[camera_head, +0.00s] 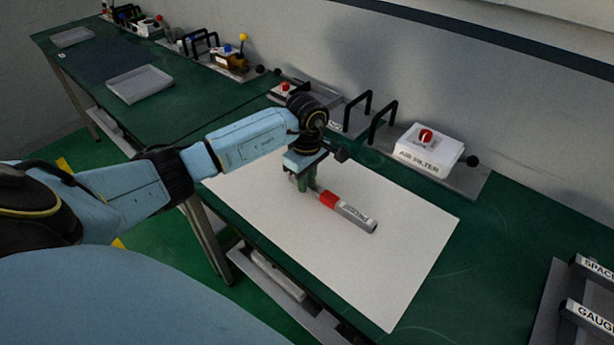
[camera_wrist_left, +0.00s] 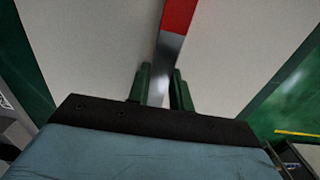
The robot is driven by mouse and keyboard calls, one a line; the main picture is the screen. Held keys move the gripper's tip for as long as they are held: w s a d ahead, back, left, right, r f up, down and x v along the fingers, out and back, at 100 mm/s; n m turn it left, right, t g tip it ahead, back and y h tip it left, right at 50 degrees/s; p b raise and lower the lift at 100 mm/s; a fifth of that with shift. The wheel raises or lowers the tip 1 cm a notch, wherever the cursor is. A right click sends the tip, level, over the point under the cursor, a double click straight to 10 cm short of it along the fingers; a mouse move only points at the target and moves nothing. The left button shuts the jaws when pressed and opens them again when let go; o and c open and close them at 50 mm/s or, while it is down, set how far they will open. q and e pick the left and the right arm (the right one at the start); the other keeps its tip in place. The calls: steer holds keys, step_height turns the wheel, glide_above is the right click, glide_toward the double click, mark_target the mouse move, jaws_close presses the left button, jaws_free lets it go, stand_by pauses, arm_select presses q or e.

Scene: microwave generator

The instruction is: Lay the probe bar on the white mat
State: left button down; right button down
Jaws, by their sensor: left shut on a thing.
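The probe bar (camera_head: 350,210) is grey with a red band and a printed label. In the head view it is over the middle of the white mat (camera_head: 410,245), at a slant. My left gripper (camera_head: 306,186) is shut on its end, with green fingers on both sides. The left wrist view shows the bar (camera_wrist_left: 174,35) running up between the fingers (camera_wrist_left: 160,88), its bare metal part between them and the red band beyond. The mat (camera_wrist_left: 85,45) fills the ground below. I cannot tell whether the bar touches the mat. My right gripper is not in view.
A white air filter box (camera_head: 428,150) stands behind the mat, beside black handles (camera_head: 368,115). A rack with labelled bars (camera_head: 585,315) is at the lower right. A grey tray (camera_head: 139,84) lies on the far left table. The mat around the bar is clear.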

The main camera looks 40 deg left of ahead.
arm_select(q)
steer(key=shift+f, duration=0.25)
stand_by(0.4)
steer(key=c, duration=1.2)
jaws_free()
steer(key=shift+o, duration=0.2)
step_height(320, 180, up, 13)
steer(key=shift+r+b, duration=0.2)
steer(key=shift+b, duration=0.2)
steer(key=shift+s, duration=0.1)
